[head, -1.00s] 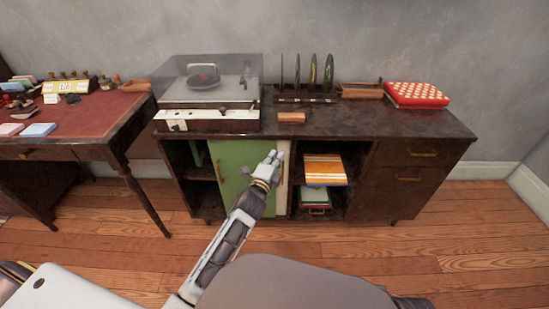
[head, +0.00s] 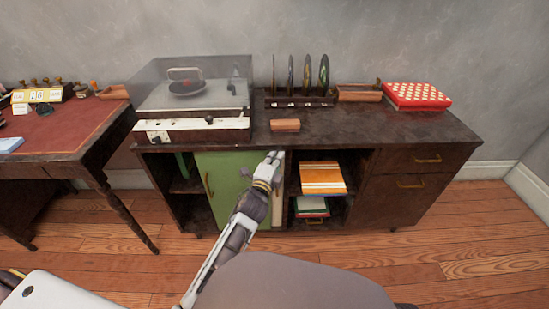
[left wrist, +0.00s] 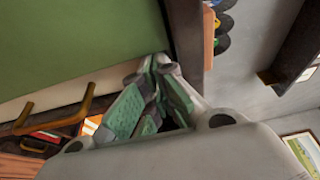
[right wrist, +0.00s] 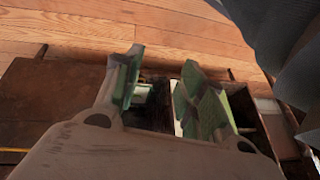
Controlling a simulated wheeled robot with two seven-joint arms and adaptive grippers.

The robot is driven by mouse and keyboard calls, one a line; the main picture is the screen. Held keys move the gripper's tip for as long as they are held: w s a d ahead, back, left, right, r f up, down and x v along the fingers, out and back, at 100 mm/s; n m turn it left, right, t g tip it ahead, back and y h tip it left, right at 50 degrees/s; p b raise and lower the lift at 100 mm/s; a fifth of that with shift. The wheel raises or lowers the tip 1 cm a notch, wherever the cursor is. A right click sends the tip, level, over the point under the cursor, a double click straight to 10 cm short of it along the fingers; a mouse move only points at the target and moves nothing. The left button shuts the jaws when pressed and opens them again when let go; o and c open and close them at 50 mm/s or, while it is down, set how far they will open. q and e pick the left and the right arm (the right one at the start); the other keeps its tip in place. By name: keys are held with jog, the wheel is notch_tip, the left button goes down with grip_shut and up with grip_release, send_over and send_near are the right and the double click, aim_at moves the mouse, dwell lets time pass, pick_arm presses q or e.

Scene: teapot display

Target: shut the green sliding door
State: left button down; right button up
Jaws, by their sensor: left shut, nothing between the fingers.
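The green sliding door (head: 226,186) stands in the left half of the dark cabinet, with a brass handle near its left edge. The compartment to its left is open. A cream panel (head: 278,203) shows to its right. My left gripper (head: 272,156) is shut and empty, at the door's upper right, in front of the cream panel; I cannot tell whether it touches. In the left wrist view the shut fingers (left wrist: 160,65) lie by the green door (left wrist: 75,40), and a brass handle (left wrist: 75,110) is beside them. My right gripper (right wrist: 158,85) is open and empty.
The cabinet top (head: 370,130) bears a record player (head: 195,100), a record rack (head: 300,101) and a red patterned box (head: 416,96). Books (head: 322,178) fill part of the open right compartment. A desk (head: 65,140) stands at left. The floor in front is clear.

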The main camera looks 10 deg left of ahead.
aim_at(221, 155)
jog(key=shift+w+r, duration=0.15)
jog(key=shift+w, duration=0.1)
pick_arm(q)
jog(key=shift+a, duration=0.15)
pick_arm(e)
jog(key=shift+r, duration=0.1)
